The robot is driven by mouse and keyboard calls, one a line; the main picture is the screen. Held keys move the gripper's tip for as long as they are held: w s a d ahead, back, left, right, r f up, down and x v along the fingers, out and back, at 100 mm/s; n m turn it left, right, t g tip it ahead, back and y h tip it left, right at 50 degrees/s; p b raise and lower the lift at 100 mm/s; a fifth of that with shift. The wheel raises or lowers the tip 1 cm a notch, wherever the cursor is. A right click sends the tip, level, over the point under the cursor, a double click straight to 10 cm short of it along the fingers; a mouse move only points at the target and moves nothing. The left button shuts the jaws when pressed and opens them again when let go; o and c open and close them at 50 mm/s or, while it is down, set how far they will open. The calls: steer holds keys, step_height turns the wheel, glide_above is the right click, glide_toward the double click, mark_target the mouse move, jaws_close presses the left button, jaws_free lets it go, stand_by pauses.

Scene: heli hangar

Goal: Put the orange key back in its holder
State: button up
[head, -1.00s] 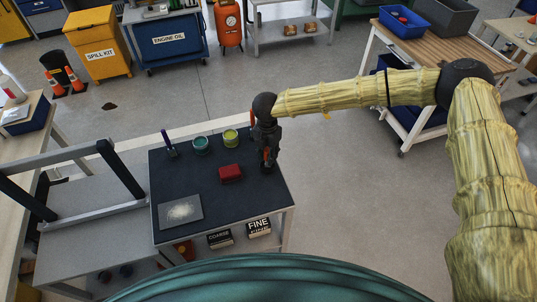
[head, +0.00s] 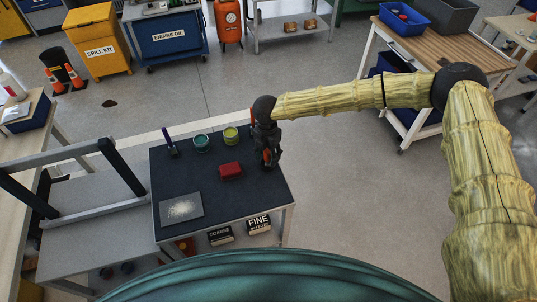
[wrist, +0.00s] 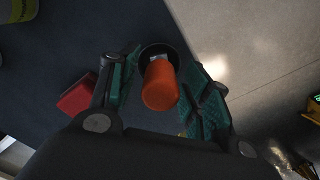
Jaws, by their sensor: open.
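The orange key (wrist: 160,86) shows in the wrist view as a thick orange cylinder between my fingers, with a small pale part at its far end. That end is at a dark round holder (wrist: 150,48); I cannot tell how deep it sits in it. My gripper (wrist: 160,92) is open around the key, with a green-padded finger on each side. In the head view my gripper (head: 268,160) points down at the right side of the dark-topped table (head: 225,208). A bit of the orange key (head: 267,156) shows there, and the gripper hides most of the holder.
A red block (head: 230,170) lies left of my gripper. A teal pot (head: 201,143), a yellow-green pot (head: 231,136) and a purple-handled tool (head: 169,142) stand along the far edge. A grey sheet (head: 181,208) lies at front left. Floor right of the table is clear.

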step_height(320, 180, up, 12)
steer(key=b, duration=0.3)
steer(key=shift+r, duration=0.1)
stand_by(0.3)
